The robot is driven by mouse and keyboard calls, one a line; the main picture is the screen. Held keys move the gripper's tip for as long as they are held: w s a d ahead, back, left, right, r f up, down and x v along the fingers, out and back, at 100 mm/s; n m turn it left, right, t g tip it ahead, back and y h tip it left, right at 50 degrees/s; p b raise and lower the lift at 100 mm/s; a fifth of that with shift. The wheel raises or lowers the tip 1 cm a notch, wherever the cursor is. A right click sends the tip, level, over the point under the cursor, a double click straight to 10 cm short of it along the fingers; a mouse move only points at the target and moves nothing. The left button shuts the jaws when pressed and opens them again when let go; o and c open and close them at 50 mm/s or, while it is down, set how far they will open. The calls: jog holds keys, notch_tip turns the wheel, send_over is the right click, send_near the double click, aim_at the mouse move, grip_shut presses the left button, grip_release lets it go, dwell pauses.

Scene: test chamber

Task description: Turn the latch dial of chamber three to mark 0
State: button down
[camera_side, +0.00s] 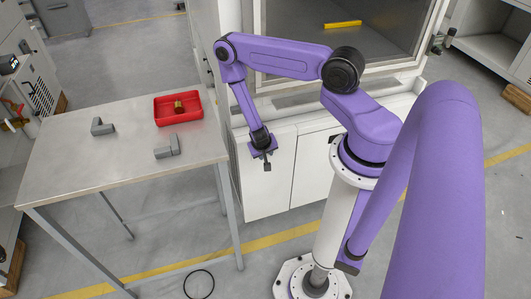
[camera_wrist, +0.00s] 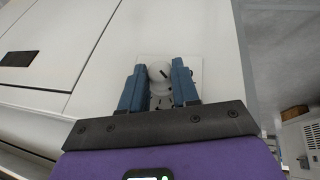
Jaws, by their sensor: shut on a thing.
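In the wrist view, a pale round latch dial (camera_wrist: 155,71) sits on a square white plate (camera_wrist: 194,64) on a white panel. A short dark line on the dial is slanted. Small dark marks show on the plate below the dial, too small to read. My gripper (camera_wrist: 160,73) has its two blue fingers on either side of the dial, shut on it. In the side view my gripper (camera_side: 266,162) is low in front of the white cabinet front (camera_side: 265,190), and the dial cannot be made out there. No chamber number is readable.
A metal table (camera_side: 110,165) stands at left with a red tray (camera_side: 160,120) holding a small brownish piece (camera_side: 179,107). Two grey angled blocks (camera_side: 102,127) (camera_side: 167,147) lie on it. A yellow bar (camera_side: 343,25) lies inside the chamber above. A black ring (camera_side: 199,284) lies on the floor.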

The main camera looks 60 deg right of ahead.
jog(key=shift+w+g+h, duration=0.35)
jog(key=shift+g+h, duration=0.45)
jog(key=shift+h, duration=0.3)
jog(key=c, duration=0.8)
grip_release()
jog(key=shift+n, duration=0.3)
jog(key=shift+a, duration=0.1)
jog(key=v, duration=1.2)
